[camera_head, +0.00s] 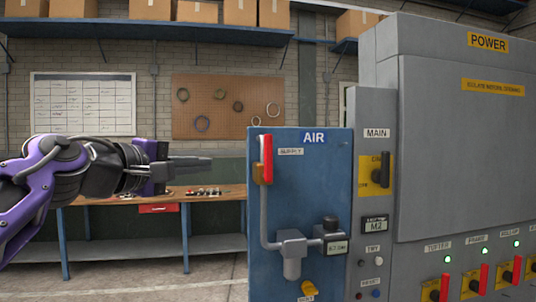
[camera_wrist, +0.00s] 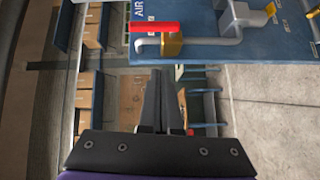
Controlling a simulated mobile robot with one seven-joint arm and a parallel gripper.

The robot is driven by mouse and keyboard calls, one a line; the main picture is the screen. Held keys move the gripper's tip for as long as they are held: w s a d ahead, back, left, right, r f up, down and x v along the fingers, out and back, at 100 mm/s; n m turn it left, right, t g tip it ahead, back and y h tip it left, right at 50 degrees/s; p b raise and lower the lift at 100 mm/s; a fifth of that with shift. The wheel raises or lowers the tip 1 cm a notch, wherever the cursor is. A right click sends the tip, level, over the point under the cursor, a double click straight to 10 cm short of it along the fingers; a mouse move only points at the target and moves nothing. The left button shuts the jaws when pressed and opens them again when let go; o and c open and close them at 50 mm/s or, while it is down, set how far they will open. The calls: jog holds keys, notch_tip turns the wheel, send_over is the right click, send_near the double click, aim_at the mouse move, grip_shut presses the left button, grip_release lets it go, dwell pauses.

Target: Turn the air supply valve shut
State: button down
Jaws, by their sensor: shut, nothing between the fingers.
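The air supply valve has a red lever (camera_head: 267,158) and a brass body (camera_head: 259,173). The lever stands upright, in line with the grey pipe (camera_head: 264,215). In the wrist view the red lever (camera_wrist: 155,27) and brass body (camera_wrist: 172,45) lie beyond my fingertips. My gripper (camera_head: 211,161) is shut and empty, pointing right at about lever height. In the picture it is left of the lever, with a gap. The shut fingers also show in the wrist view (camera_wrist: 157,74).
A regulator with a dark knob (camera_head: 331,224) and a gauge box are lower on the panel, with a yellow valve (camera_head: 308,288) below. A black MAIN switch (camera_head: 381,170) and the grey POWER cabinet (camera_head: 450,140) stand right. A workbench (camera_head: 220,195) is behind my gripper.

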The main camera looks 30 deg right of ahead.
jog(key=r, duration=0.1)
send_near(267, 157)
jog(key=w+d, duration=0.5)
jog(key=shift+s+d+r+n+h+p, duration=0.1)
jog(key=shift+s+r+n+h+p, duration=0.1)
jog(key=shift+n+h+p, duration=0.15)
dwell(0.4)
jog(key=shift+d+r+p, duration=0.1)
jog(key=shift+r+p, duration=0.05)
jog(key=shift+p, duration=0.2)
